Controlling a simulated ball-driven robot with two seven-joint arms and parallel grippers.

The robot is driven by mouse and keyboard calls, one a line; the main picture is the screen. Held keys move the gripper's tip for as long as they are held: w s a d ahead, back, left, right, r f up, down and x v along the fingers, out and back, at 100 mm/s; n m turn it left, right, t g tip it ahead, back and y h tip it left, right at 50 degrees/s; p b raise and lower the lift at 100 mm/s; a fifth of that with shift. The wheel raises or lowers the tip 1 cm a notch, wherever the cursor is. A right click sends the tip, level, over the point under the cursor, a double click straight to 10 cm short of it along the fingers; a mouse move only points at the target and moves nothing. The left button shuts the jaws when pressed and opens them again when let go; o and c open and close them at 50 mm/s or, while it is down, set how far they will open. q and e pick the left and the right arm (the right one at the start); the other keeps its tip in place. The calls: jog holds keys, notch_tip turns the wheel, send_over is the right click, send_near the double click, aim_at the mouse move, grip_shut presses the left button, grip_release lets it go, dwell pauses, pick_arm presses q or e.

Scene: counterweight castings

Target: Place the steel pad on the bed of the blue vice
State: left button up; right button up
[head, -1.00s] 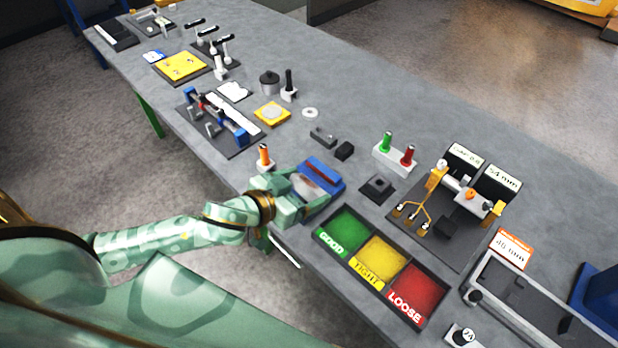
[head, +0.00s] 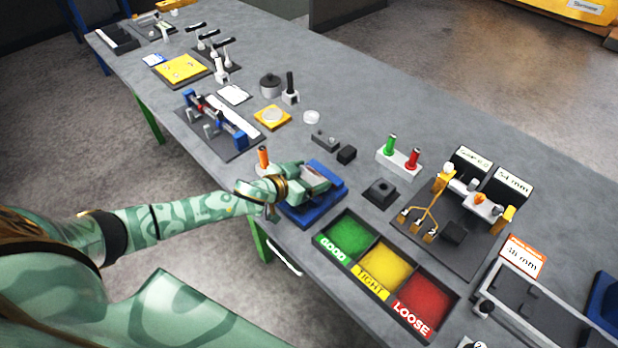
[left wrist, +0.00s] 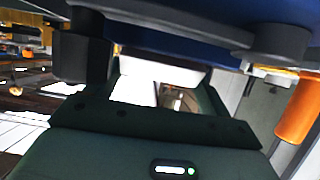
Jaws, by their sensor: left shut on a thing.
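The blue vice (head: 327,208) stands at the near edge of the bench, left of the sorting tray. My left gripper (head: 318,178) is over the vice, its fingers reaching in between the vice's blue parts and covering much of the bed. It is shut on a pale block, most likely the steel pad (left wrist: 165,73), which shows at the fingers in the left wrist view. In the head view the fingers hide the pad, and I cannot tell whether it touches the bed. Blue vice parts (left wrist: 190,28) cross the top of the left wrist view. My right gripper is out of view.
An orange-handled tool (head: 263,158) stands close left of the vice. The GOOD, TIGHT and LOOSE tray (head: 378,228) lies close to its right. Bare bench lies toward the far right edge.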

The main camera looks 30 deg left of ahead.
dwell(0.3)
pick_arm(q)
jog(key=shift+f, duration=0.2)
jog(key=o, duration=1.5)
jog(key=shift+c, duration=0.2)
